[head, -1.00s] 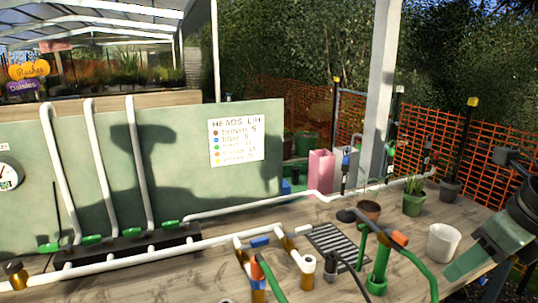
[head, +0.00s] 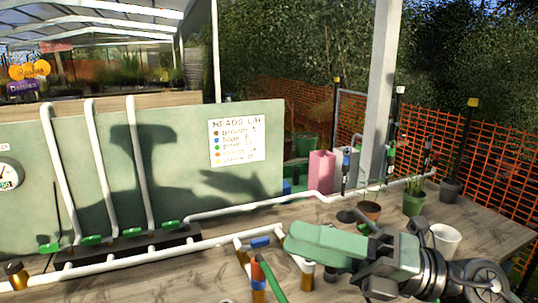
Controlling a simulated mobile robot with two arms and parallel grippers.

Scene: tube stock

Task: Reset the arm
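My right arm comes in from the right edge of the head view. Its green and dark grey end, with my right gripper (head: 304,241), reaches left over the workbench (head: 190,280). It hides the grate and much of the green pipe stand. Whether the gripper's fingers are apart or together cannot be made out, and I see nothing clearly held. My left gripper is not in view.
White pipes (head: 120,262) and green fittings run along the bench before a pale green board (head: 180,165) with a written sheet (head: 237,142). A white pot (head: 446,239), terracotta pot (head: 370,210) and green pot (head: 413,204) stand near my arm. An orange fence (head: 480,165) stands behind.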

